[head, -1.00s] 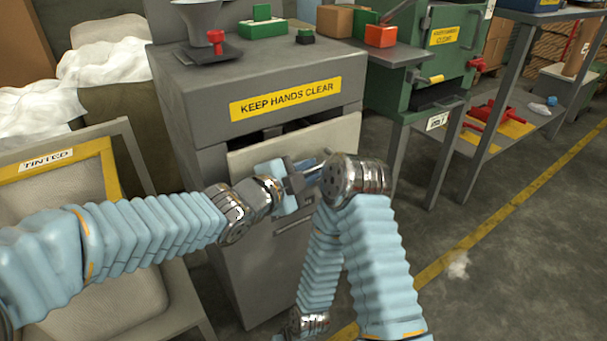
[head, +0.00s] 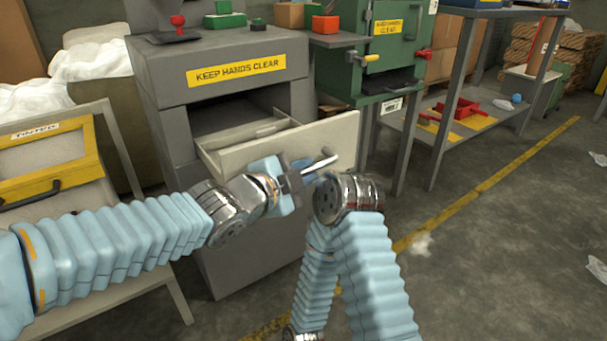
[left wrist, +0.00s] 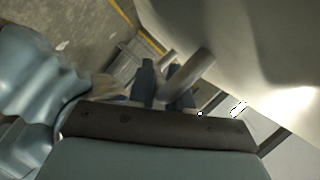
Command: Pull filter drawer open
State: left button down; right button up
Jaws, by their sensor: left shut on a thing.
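The filter drawer (head: 254,147) is a light beige drawer in the grey machine marked "KEEP HANDS CLEAR" (head: 237,70). It stands partly pulled out, and part of its inside shows behind the front panel. Its metal bar handle (head: 322,163) crosses the front. My left gripper (head: 296,178) is shut on the handle, which also shows between the fingers in the left wrist view (left wrist: 186,75). The right arm's metal wrist (head: 347,197) is close to the right of the left gripper; the right gripper's fingers do not show.
A green machine (head: 385,45) and a grey bench (head: 440,130) with red items stand to the right. The floor (head: 490,230) at the right is mostly clear.

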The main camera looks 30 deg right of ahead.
pick_arm(q)
jog(key=shift+s, duration=0.25)
pick_arm(e)
jog(key=shift+s, duration=0.25)
pick_arm(q)
jog(key=c, duration=1.1)
grip_release()
jog(key=shift+a, duration=0.1)
pick_arm(e)
jog(key=shift+a, duration=0.1)
